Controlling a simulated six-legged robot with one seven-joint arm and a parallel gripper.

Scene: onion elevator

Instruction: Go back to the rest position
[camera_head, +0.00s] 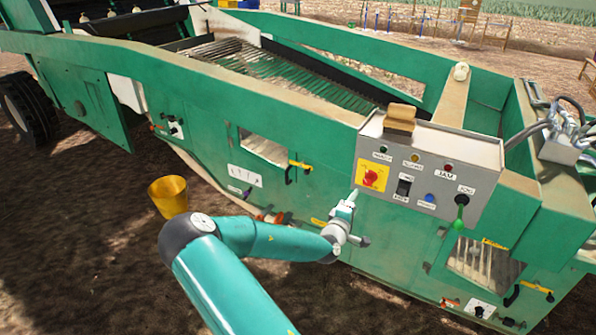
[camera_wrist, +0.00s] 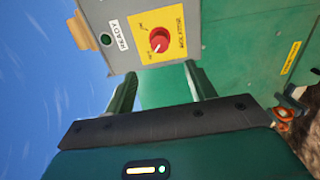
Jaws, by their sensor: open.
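My gripper (camera_head: 350,205) is raised in front of the green machine (camera_head: 300,125), just below and left of the grey control box (camera_head: 480,152). In the wrist view my gripper (camera_wrist: 160,80) is open, with two dark green fingers apart and nothing between them. The red isolator knob (camera_wrist: 159,40) on its yellow plate lies beyond the fingertips, apart from them. The head view also shows the red knob (camera_head: 371,177) on the box's left side.
A yellow bucket (camera_head: 168,196) stands on the soil left of my arm. Yellow-handled latches (camera_head: 299,166) stick out from the machine's side. A tan block (camera_head: 400,118) sits on the box, and cables (camera_head: 570,120) gather at the right. The soil at the lower left is open.

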